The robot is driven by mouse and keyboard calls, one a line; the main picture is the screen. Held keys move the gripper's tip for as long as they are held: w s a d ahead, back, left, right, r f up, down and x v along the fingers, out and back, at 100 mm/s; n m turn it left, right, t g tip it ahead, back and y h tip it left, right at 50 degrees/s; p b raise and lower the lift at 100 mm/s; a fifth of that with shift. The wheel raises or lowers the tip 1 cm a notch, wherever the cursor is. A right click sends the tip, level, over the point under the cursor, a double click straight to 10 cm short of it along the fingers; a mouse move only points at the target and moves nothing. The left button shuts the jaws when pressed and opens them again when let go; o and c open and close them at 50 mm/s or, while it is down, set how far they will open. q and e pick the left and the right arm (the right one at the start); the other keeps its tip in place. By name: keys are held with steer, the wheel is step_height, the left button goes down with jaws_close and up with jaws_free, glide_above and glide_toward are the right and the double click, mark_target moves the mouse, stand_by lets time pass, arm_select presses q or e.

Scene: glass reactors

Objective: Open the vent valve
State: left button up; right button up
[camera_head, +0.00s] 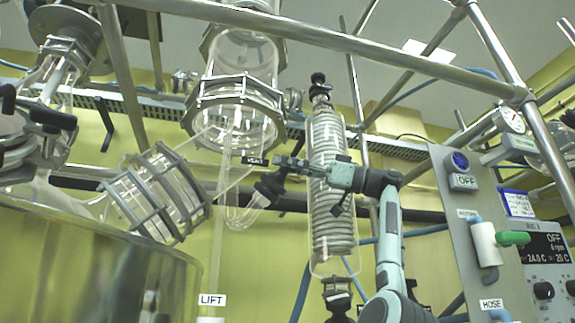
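A small black label (254,161) hangs by the glass tubing under the large flanged glass vessel; its text is too small to read surely. Just below and right of it, a black cap or knob (268,186) sits on a slanted glass side tube (250,212). I cannot tell for certain which part is the vent valve. My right gripper (283,166) reaches in from the right, its fingers pointing left close to the black cap. I cannot tell whether it touches the cap or whether the fingers are open. My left gripper is out of view.
A coiled glass condenser (332,195) stands behind my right gripper. Metal frame bars (330,42) cross above. A control panel (465,230) with a green-handled valve (512,238) is at the right. A large steel vessel (90,275) fills the lower left.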

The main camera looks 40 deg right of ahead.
steer(key=shift+m+t+h, duration=0.4)
steer(key=shift+m, duration=0.1)
